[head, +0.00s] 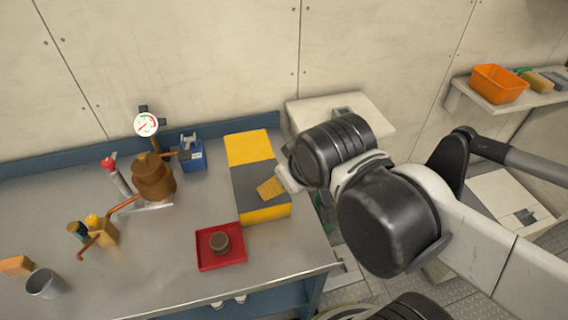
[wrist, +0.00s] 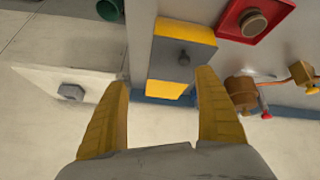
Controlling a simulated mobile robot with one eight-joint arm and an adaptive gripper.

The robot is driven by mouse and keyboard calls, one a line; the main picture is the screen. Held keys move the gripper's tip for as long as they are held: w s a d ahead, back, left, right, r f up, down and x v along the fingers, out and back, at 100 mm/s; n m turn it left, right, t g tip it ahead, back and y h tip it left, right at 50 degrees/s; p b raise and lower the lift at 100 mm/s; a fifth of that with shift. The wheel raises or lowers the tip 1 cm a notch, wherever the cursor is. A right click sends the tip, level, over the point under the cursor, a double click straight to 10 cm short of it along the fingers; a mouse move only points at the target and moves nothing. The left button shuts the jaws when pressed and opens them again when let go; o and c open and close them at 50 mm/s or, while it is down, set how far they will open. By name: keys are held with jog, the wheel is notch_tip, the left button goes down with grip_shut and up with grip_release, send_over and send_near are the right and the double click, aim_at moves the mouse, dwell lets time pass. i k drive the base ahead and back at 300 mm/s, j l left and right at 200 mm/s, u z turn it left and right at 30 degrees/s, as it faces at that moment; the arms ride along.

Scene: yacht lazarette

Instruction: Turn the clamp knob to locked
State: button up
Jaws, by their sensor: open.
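I cannot tell for sure which part is the clamp knob. A round brown knob (head: 220,242) sits on a red square plate (head: 205,262). My gripper's yellow fingers are spread and empty in the wrist view (wrist: 162,78), with the block beyond them. No lock marking is readable.
A copper-brown vessel (head: 152,180) with pipe and gauge (head: 147,124), a blue box (head: 193,158) and a grey cup (head: 47,284) stand on the bench. An orange bin (head: 498,84) sits on the right shelf.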

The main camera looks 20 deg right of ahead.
aim_at(109, 163)
jog(key=i+j+u, duration=0.1)
jog(key=j, duration=0.35)
jog(key=i+j+u, duration=0.1)
jog(key=j, duration=0.35)
jog(key=i+j+u, duration=0.15)
jog(key=j, duration=0.3)
